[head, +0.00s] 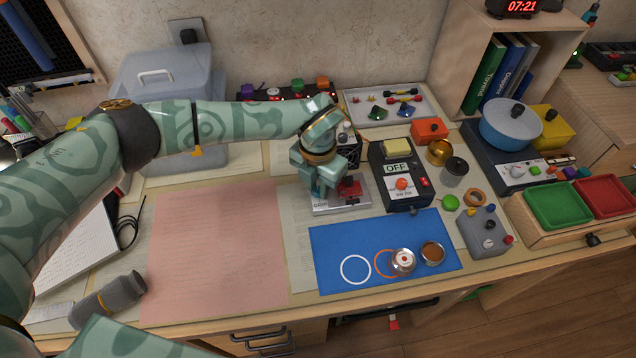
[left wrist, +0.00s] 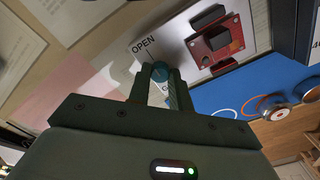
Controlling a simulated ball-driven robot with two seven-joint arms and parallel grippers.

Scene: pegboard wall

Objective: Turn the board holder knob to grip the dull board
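The board holder is a pale metal plate (head: 328,207) on the desk, and it also shows in the left wrist view (left wrist: 205,22). A red board (head: 349,189) with a dark square chip sits on it; it also shows in the left wrist view (left wrist: 222,42). The blue-green knob (left wrist: 160,73) stands beside the word OPEN; another label below it is mostly hidden. My left gripper (left wrist: 160,76) points down at the knob, with one finger on each side, seemingly closed against it. In the head view my left gripper (head: 318,190) hides the knob. My right gripper is out of view.
A black box marked OFF (head: 400,176) stands close to the right of the holder. A blue mat (head: 335,260) with rings and small round parts lies in front. A pink sheet (head: 215,245) lies to the left. A tray (head: 375,106) of small parts lies behind.

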